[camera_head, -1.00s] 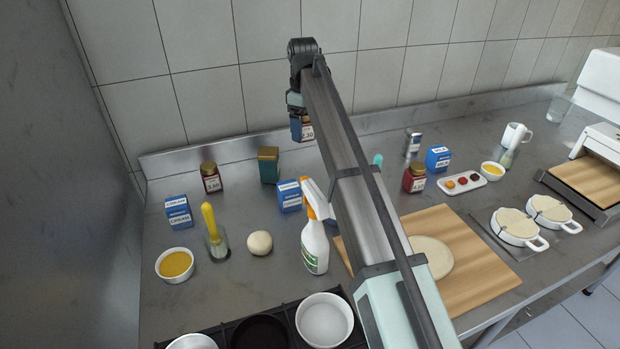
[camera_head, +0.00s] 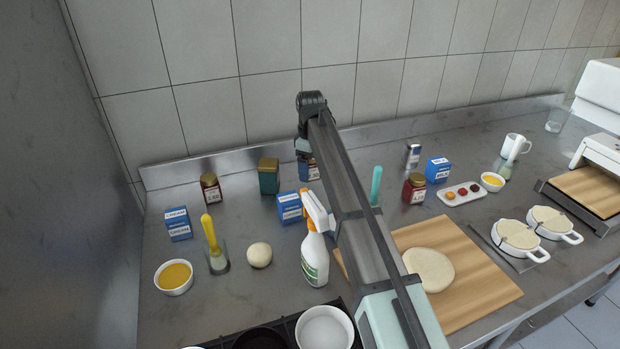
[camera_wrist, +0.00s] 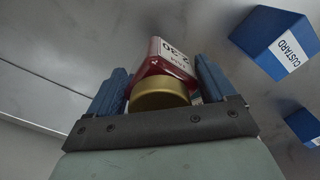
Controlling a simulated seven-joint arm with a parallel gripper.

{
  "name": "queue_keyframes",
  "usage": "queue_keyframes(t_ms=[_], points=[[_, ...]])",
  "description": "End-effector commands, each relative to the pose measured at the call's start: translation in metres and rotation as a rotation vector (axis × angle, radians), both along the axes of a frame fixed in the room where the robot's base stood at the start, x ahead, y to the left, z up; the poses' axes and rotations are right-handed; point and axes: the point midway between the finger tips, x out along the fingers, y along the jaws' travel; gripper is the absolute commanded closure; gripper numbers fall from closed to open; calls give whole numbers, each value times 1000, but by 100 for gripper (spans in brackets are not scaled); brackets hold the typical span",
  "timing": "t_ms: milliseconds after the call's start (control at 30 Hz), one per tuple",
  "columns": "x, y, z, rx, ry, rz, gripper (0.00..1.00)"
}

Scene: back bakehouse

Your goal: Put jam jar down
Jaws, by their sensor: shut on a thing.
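My gripper (camera_wrist: 165,92) is shut on a jam jar (camera_wrist: 157,62) with dark red sides, a gold lid and a white label reading 2.30. In the wrist view the jar sits between the two blue fingers, its lid nearest the camera. In the head view the held jar (camera_head: 314,174) shows only partly behind my arm, low over the back of the steel counter (camera_head: 240,225). I cannot tell whether its base touches the counter. Two similar jars stand apart from it, one at left (camera_head: 210,188) and one at right (camera_head: 414,189).
A green tin (camera_head: 269,176) stands left of the held jar. A blue carton (camera_head: 289,207) and a spray bottle (camera_head: 314,258) stand in front. A blue custard carton (camera_wrist: 280,45) is close by in the wrist view. The tiled wall (camera_head: 290,60) rises behind.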

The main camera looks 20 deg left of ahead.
Motion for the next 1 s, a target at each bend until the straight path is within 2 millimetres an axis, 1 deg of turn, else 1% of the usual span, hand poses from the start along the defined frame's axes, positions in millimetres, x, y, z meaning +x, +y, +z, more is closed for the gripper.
queue_keyframes(t_ms=[167, 400, 833, 867, 1000], points=[[0, 0, -12, 1, -1, 0, 56], [0, 0, -40, 0, -1, 0, 56], [0, 0, -45, 1, -1, 0, 56], [0, 0, -45, 1, -1, 0, 14], [0, 0, -45, 1, -1, 0, 0]])
